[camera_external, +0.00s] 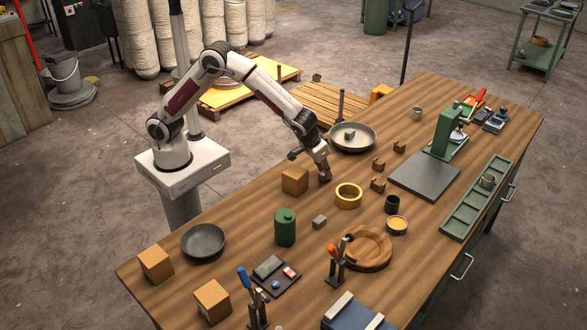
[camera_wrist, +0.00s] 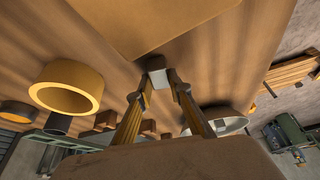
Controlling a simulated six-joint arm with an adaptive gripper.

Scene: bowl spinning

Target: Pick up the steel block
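A small grey block (camera_wrist: 157,73), which looks like steel, sits between my fingertips in the wrist view. My gripper (camera_external: 323,174) points down near the tabletop in the external view, with a dark grey shape at its tips. In the wrist view my gripper (camera_wrist: 159,84) has one finger on each side of the block, close to its faces. Whether they press on it, or whether it rests on the table, I cannot tell. Another small grey block (camera_external: 319,222) lies on the table in front of my gripper, and a further grey one (camera_external: 349,135) is in a shallow bowl.
A cardboard box (camera_external: 295,180) stands close left of my gripper, and a yellow ring (camera_external: 348,196) close right. The shallow bowl (camera_external: 366,145) is behind. A green canister (camera_external: 285,227) stands nearer the front. Several small brown blocks lie to the right.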

